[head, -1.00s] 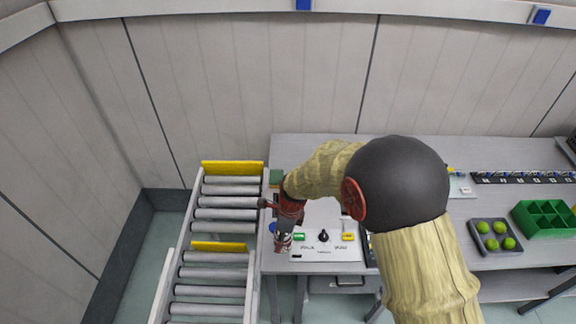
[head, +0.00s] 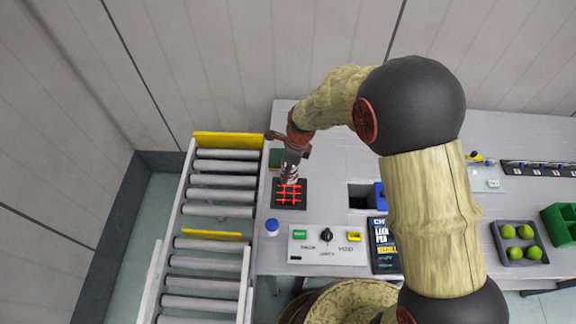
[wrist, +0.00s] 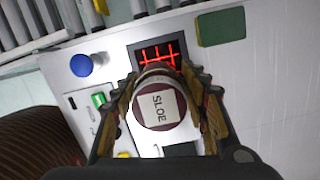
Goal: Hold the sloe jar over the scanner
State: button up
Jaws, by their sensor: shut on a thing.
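The sloe jar (wrist: 158,103) shows in the wrist view from above, with a dark red lid and a pale label reading SLOE. My gripper (wrist: 163,100) is shut on it, one finger on each side. The scanner (head: 289,194) is a dark square plate with a glowing red grid on the bench. It also shows in the wrist view (wrist: 158,53), just beyond the jar. In the head view my gripper (head: 292,172) is at the scanner's far edge, and the jar is mostly hidden by it. The gap between jar and scanner is hard to judge.
A roller conveyor (head: 225,182) lies left. A grey tray (head: 520,241) of green fruit is right.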

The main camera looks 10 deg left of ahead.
jog(key=shift+f+b, duration=3.1)
jog(key=shift+f, duration=0.8)
jog(key=shift+r, duration=0.15)
notch_tip(320, 180, up, 4)
jog(key=p, duration=0.4)
jog(key=shift+r, duration=0.2)
jog(key=shift+f, duration=0.1)
